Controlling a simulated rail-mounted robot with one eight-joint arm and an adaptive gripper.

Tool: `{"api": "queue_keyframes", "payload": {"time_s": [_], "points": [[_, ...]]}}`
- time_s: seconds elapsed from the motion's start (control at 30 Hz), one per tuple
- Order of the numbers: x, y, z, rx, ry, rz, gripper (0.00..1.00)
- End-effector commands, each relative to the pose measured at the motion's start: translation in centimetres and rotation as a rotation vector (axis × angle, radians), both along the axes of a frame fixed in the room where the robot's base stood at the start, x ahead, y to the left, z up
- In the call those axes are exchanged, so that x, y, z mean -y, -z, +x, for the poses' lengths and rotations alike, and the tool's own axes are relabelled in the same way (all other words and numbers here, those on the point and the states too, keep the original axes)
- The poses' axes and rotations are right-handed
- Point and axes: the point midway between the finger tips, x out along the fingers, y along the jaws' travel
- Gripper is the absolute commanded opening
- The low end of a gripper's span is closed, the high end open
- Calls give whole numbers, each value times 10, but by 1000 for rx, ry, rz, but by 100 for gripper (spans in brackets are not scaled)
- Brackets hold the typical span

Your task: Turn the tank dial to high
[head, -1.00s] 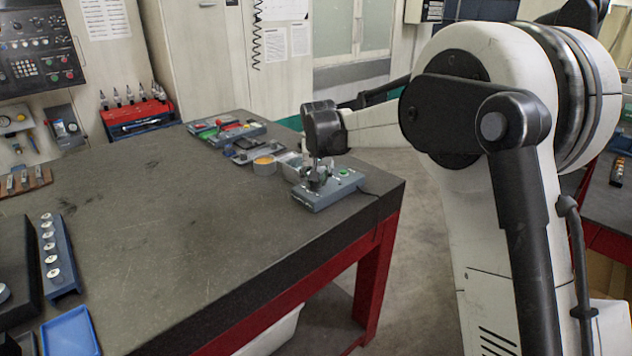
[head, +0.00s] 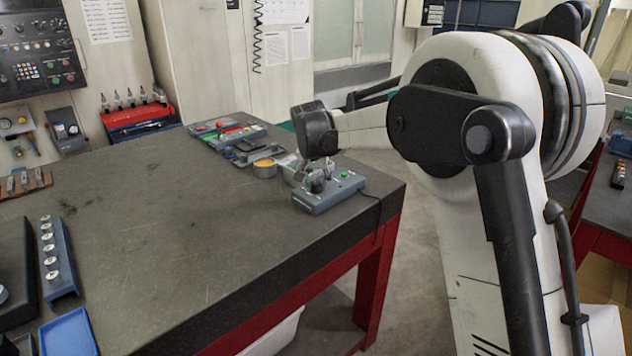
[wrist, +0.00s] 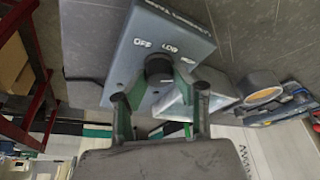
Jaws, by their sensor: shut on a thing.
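The tank control box (head: 330,198) is a grey-blue slab near the right corner of the dark bench, with a green button on top. In the wrist view its face (wrist: 118,72) carries the white words OFF, LOW and a third, partly hidden label at the right. The dark round dial (wrist: 158,66) sits just below these words. My gripper (wrist: 160,80) is shut on the dial, a finger on either side; it also shows over the box in the head view (head: 317,178). The fingers hide part of the dial, and I cannot tell where it points.
A grey tray with a round orange-topped item (head: 265,167) stands just behind the box. Trays with coloured parts (head: 228,132) lie farther back. A blue rack (head: 57,257) and a blue tray (head: 70,332) are at the left. The bench middle is clear.

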Motion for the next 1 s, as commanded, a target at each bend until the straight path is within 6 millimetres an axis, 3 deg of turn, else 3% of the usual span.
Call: {"api": "queue_keyframes", "payload": {"time_s": [0.03,0.17,0.53,1.0], "points": [[0,1,-1,-2,0,0,29],[0,0,0,-1,0,0,44],[0,-7,-3,-1,-1,0,44],[-5,-84,-35,-1,-2,-1,44]]}}
